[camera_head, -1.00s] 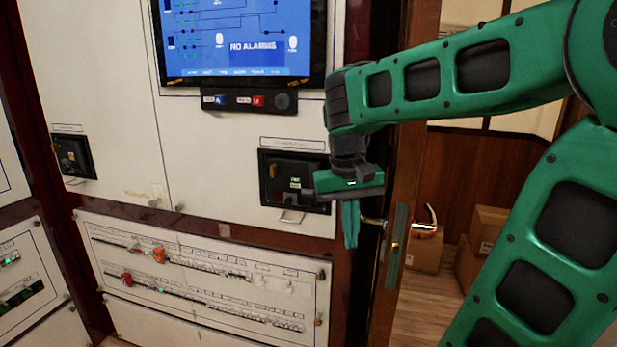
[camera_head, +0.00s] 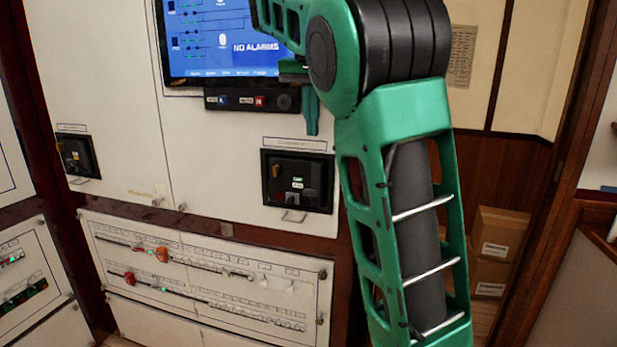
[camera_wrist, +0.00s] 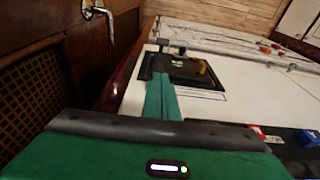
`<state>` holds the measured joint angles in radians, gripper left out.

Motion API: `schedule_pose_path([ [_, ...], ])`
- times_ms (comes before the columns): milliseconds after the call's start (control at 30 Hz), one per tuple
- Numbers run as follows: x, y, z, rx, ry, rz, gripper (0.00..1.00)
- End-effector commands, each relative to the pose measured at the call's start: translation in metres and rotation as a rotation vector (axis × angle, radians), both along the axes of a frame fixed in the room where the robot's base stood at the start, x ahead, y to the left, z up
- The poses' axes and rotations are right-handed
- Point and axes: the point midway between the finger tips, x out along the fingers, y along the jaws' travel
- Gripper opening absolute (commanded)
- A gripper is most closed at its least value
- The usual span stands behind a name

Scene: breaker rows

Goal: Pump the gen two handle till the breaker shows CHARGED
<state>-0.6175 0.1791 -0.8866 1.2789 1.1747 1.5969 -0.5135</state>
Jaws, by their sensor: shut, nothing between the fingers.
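A black breaker unit (camera_head: 298,181) is set in the white panel below the screen, with an orange-yellow knob and a small green and white indicator too small to read. A label strip (camera_head: 298,144) above it is also unreadable, so I cannot tell which generator it names. A second black breaker (camera_head: 77,155) sits on the left panel. My gripper (camera_head: 312,128) is shut and empty, pointing down above the right breaker's upper right side. In the wrist view my fingers (camera_wrist: 160,82) point toward the right breaker (camera_wrist: 188,72) and overlap its near edge; contact cannot be told.
A screen (camera_head: 215,45) reading NO ALARMS hangs above, with a strip of blue and red buttons (camera_head: 250,100) under it. A lower breaker-row panel (camera_head: 200,270) has orange and red pieces. Cardboard boxes (camera_head: 497,240) stand to the right. A door handle (camera_wrist: 95,12) shows at the left of the wrist view.

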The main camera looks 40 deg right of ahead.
Motion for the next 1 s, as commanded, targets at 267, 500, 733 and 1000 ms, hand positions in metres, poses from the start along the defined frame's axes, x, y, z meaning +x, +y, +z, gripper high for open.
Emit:
schedule_pose_path([
  [267, -0.001, -0.002, 0.0, 0.001, 0.0, -0.002, 0.0],
  [500, -0.001, -0.005, -0.007, 0.005, 0.006, -0.005, 0.0],
  [733, -0.001, -0.008, -0.017, 0.006, 0.01, -0.008, 0.0],
  [1000, 0.0, -0.006, -0.024, 0.0, -0.001, -0.004, 0.0],
])
